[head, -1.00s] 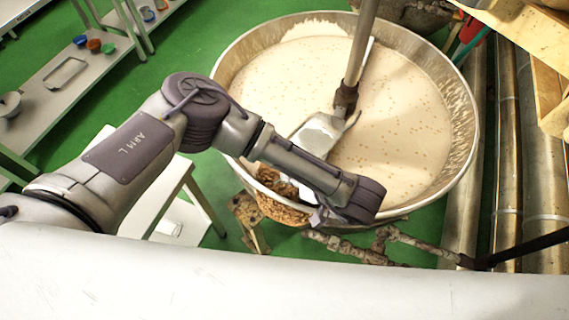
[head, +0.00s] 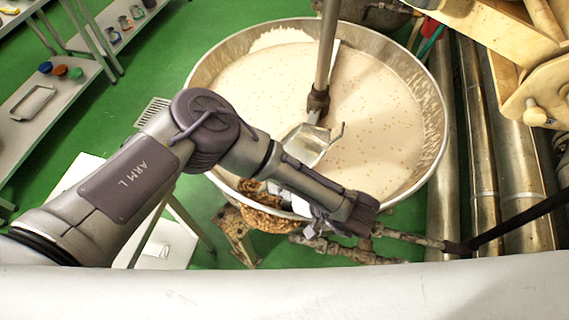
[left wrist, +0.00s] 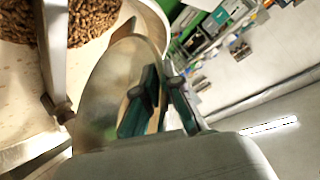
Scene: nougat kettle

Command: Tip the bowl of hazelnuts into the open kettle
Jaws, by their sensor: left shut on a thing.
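The wide steel kettle (head: 438,150) stands open and holds a pale, speckled mass (head: 370,120). My left gripper (head: 322,220) is at the kettle's near rim, shut on the bowl. In the left wrist view the shiny metal bowl (left wrist: 105,85) is steeply tilted, and the inside that shows is bare. The left gripper's dark green fingers (left wrist: 162,105) are at its edge. Brown hazelnuts (left wrist: 92,18) lie heaped on the pale mass beyond the bowl. In the head view they show just inside the near rim (head: 258,190). The arm hides most of the bowl there. My right gripper is not in view.
A stirring shaft (head: 327,50) with a metal paddle (head: 308,145) stands in the kettle. A white table (head: 160,240) is at the kettle's left, and a shelf (head: 40,105) with a tray and small bowls farther left. Pipes (head: 478,150) run along the right.

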